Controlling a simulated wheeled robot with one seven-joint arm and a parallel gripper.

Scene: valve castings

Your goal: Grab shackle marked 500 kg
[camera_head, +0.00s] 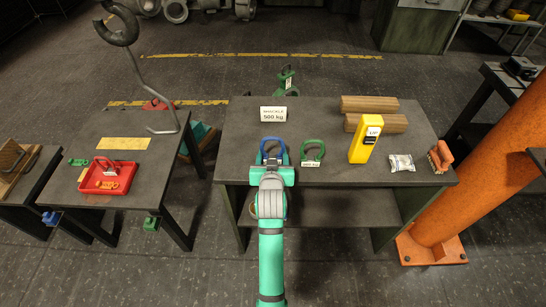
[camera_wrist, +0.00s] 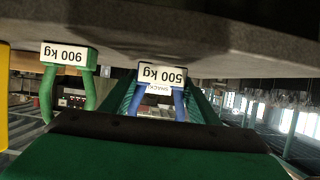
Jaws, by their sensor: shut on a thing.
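A blue shackle (camera_head: 264,148) stands at the front of the middle table, and my gripper (camera_head: 272,164) is around it, shut on it. In the wrist view, which is upside down, the blue shackle (camera_wrist: 180,104) carries a white tag (camera_wrist: 161,76) reading 500 kg. My fingers hide part of the shackle. A sign (camera_head: 273,114) reading SHACKLE 500 kg stands behind it. A green shackle (camera_head: 313,149) stands apart to the right; its tag also shows in the wrist view (camera_wrist: 66,54), its first digit unclear.
A left table holds a red tray (camera_head: 109,186) and a tall hook (camera_head: 152,100). An orange post (camera_head: 470,175) rises at right.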

